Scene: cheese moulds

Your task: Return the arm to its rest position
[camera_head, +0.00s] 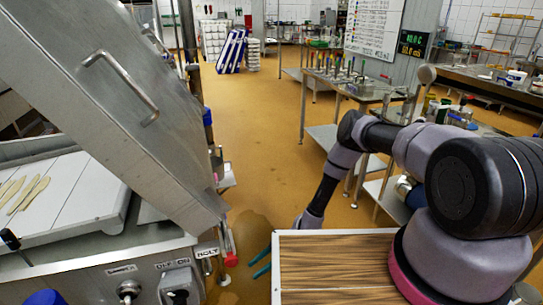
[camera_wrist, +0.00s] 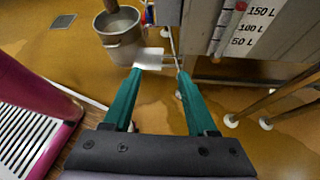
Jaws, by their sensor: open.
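My gripper (camera_head: 262,262) has two teal fingers. In the head view they show low in the middle, over the ochre floor and just left of the wood-topped surface by my arm's base. My arm reaches out from the right and bends down, and its lower end is hidden behind that surface. In the wrist view my gripper (camera_wrist: 160,72) is open, with its fingers spread and nothing held between them. A white flat piece (camera_wrist: 149,58) shows beyond the fingertips, apart from them as far as I can tell.
A steel machine with a raised tilted cover (camera_head: 110,100) stands close on the left. A steel table with tools (camera_head: 350,85) stands to the right of the open floor (camera_head: 260,135). A grey bucket (camera_wrist: 121,35) and a tank with litre marks (camera_wrist: 225,45) are ahead of my gripper.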

